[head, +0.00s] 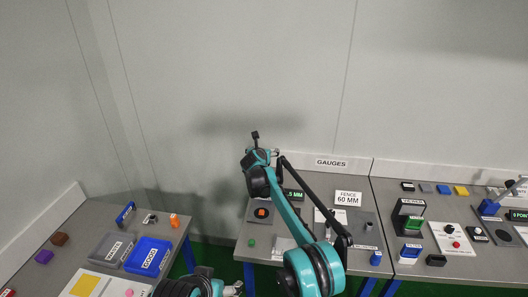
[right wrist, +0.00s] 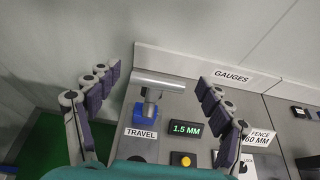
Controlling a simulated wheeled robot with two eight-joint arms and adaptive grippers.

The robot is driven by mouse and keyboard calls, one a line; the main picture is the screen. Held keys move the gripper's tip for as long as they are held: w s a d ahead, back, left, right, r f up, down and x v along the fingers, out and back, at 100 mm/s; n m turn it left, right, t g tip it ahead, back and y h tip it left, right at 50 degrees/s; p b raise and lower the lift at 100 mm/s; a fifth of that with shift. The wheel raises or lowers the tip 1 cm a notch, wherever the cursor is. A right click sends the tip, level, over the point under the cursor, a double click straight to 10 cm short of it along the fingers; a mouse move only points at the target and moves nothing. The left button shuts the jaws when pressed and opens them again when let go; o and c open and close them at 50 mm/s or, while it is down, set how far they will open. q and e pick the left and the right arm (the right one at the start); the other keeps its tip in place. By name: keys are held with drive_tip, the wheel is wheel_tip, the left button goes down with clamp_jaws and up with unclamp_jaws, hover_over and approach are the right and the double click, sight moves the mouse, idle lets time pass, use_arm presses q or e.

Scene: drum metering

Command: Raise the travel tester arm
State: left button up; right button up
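The travel tester shows in the right wrist view as a blue block (right wrist: 145,115) behind a TRAVEL label (right wrist: 141,133). A short grey post rises from the block to a silver cylindrical bar (right wrist: 160,82), the tester arm. The display (right wrist: 186,128) beside it reads 1.5 MM. My right gripper (right wrist: 160,88) is open and empty, its fingers spread wide on either side of the bar, with no contact visible. In the head view my right gripper (head: 257,152) is above the gauges table and hides the tester.
An orange-yellow button (right wrist: 182,159) sits in front of the display. A FENCE 60 MM sign (head: 348,198) stands to the right. The left table holds a blue tray (head: 148,256) and a grey tray (head: 112,250). The wall is close behind the gauges table.

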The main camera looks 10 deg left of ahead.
drive_tip(key=shift+f, duration=0.1)
drive_tip(key=v, duration=1.2)
